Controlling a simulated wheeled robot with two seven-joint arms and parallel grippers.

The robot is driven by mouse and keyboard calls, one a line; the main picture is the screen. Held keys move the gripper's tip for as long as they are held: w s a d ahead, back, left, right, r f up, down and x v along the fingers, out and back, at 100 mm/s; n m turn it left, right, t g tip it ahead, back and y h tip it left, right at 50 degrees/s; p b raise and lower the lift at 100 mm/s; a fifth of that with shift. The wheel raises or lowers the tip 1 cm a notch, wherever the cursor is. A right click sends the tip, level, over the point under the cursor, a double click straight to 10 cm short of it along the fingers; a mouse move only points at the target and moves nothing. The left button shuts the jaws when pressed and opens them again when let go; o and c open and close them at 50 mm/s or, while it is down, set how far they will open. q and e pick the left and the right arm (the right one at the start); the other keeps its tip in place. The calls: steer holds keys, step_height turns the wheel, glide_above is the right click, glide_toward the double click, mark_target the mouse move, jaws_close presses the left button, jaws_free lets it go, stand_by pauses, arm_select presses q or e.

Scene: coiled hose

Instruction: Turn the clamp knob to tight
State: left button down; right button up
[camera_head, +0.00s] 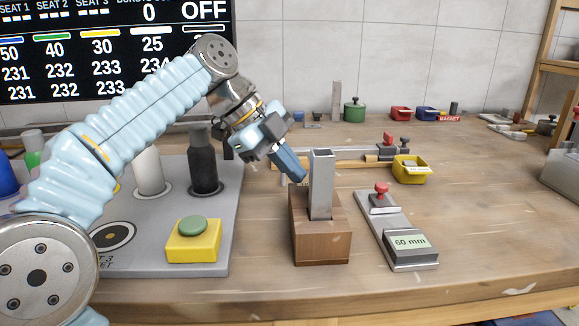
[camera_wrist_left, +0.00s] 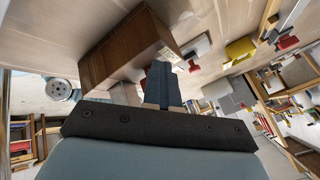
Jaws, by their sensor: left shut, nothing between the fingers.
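A grey plate with a red knob (camera_head: 382,188) and a "60 mm" label block (camera_head: 411,245) lies right of the middle of the bench. Behind it lies a long bar clamp (camera_head: 345,158) with a small red knob (camera_head: 388,138) and a dark knob (camera_head: 405,142) at its right end. Which knob is the clamp knob I cannot tell, nor how tight it is. My left gripper (camera_head: 303,178), with blue fingers, is shut and empty. It is just left of a grey metal upright, apart from the knobs; its fingers also show in the wrist view (camera_wrist_left: 163,75). My right gripper is not in view.
The upright (camera_head: 321,185) stands in a wooden block (camera_head: 321,250), close to my left fingers. A grey board (camera_head: 130,260) with a yellow box and green button (camera_head: 193,240) is at left. A yellow bin (camera_head: 410,172) stands behind the plate.

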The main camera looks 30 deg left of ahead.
arm_select(q)
steer(key=shift+w, duration=0.3)
steer(key=shift+w+a, duration=0.1)
steer(key=shift+a, duration=0.1)
steer(key=shift+w+a+p, duration=0.3)
steer(key=shift+a, duration=0.05)
steer(key=p+v, duration=0.1)
steer(key=v, duration=1)
steer(key=shift+s+a+r+p, duration=0.2)
steer(key=shift+a+r+p, duration=0.05)
steer(key=shift+r+p, duration=0.1)
steer(key=shift+f, duration=0.1)
